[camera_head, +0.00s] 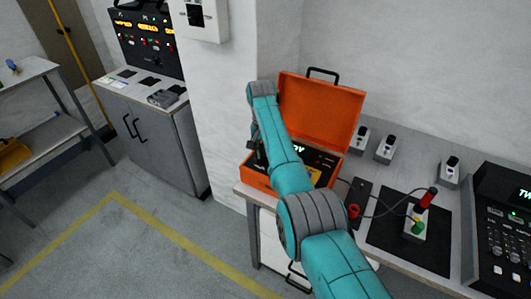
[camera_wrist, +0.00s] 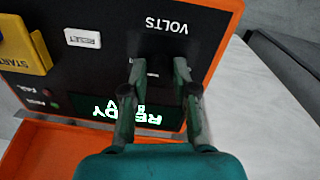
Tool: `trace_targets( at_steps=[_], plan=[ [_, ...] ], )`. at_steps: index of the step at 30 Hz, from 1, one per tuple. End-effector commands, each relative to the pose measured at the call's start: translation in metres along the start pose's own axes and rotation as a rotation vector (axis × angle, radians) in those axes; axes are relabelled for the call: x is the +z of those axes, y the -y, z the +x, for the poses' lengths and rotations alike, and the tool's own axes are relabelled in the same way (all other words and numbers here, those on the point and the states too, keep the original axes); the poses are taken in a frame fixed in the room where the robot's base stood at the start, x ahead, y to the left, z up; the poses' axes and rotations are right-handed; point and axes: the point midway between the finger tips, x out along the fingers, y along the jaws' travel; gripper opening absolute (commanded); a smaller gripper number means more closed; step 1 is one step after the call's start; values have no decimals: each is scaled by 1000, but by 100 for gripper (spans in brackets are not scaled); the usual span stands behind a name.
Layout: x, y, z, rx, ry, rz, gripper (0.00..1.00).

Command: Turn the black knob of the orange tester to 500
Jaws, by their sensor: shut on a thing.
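The orange tester (camera_head: 257,178) stands on the bench in the head view, its orange lid (camera_head: 318,112) raised. In the wrist view its black panel (camera_wrist: 105,62) appears upside down, with the word VOLTS above my fingertips and a green READY display (camera_wrist: 127,112). The black knob (camera_wrist: 160,46) is a dark shape below VOLTS, hard to tell from the panel. My gripper (camera_wrist: 158,68) is shut on the knob, one finger on each side. The knob's pointer and the 500 mark cannot be read. In the head view my arm hides much of the panel.
The panel has a white RESET button (camera_wrist: 82,38) and a yellow START part (camera_wrist: 22,48). Right of the tester lie a black mat (camera_head: 385,235), a red probe (camera_head: 428,198) with a cable, and small grey devices (camera_head: 386,149). A wall box (camera_head: 203,17) hangs behind.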

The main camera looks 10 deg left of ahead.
Motion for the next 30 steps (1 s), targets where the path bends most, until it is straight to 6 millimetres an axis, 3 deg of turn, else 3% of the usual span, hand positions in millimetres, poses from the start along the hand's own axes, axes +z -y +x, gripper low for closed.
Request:
trace_targets(
  at_steps=[11,12,14,15,25,30],
  plan=[
    [0,0,0,0,1,4,0],
    [0,0,0,0,1,4,35],
    [0,0,0,0,1,4,50],
    [0,0,0,0,1,3,53],
    [0,0,-2,0,-1,3,53],
    [-1,1,-22,-2,-3,3,53]
  ],
)
